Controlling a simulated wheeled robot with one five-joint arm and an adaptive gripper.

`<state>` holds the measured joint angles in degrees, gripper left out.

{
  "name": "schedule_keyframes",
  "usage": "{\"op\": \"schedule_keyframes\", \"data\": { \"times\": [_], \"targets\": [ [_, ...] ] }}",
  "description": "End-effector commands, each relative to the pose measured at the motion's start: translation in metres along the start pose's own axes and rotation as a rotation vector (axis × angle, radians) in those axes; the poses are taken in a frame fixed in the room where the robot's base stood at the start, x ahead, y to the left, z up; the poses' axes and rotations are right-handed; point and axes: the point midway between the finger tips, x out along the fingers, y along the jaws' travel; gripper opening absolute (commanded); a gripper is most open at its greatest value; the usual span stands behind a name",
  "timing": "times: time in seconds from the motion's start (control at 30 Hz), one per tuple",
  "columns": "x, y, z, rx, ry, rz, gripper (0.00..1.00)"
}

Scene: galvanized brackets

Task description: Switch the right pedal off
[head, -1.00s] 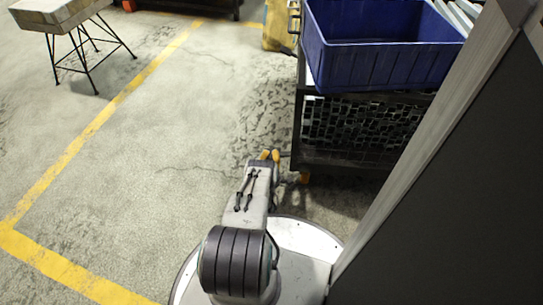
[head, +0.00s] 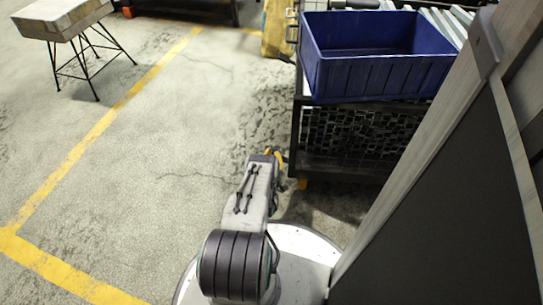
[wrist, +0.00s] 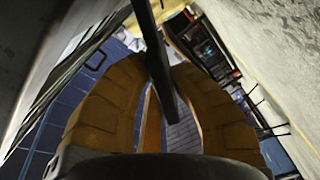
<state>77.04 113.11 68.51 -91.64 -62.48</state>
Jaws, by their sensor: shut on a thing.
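My gripper (head: 272,153) is low beside the near left corner of a dark cart (head: 340,172). In the wrist view its two orange-brown fingers (wrist: 160,75) are shut on a thin dark bar (wrist: 152,40) that runs down between them. I cannot tell whether this bar is the right pedal. A small orange piece (head: 303,183) shows at the cart's lower corner, just right of my gripper. No pedal can be made out clearly in the head view; my arm and the cart hide part of that area.
A blue bin (head: 375,75) sits on the cart. A large dark panel with a pale frame (head: 420,190) stands close on the right. A stool-like table (head: 62,20) is at the far left. The floor to the left (head: 150,190) is clear, with yellow lines.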

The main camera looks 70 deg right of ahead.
Motion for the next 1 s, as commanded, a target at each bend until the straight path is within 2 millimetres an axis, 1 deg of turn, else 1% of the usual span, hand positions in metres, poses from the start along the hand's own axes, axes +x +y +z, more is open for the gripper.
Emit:
{"op": "schedule_keyframes", "data": {
  "times": [0.53, 0.57, 0.6, 0.87, 1.0],
  "targets": [
    [0.0011, 0.0023, -0.0025, 0.026, 0.004, 0.003, 0.00],
    [0.0011, 0.0023, -0.0025, 0.026, 0.004, 0.003, 0.19],
    [0.0011, 0.0023, -0.0025, 0.026, 0.004, 0.003, 0.22],
    [0.0004, 0.0016, -0.0015, 0.024, 0.002, 0.001, 0.45],
    [0.0002, 0.0014, -0.0011, 0.024, 0.001, 0.000, 0.45]
  ]
}}
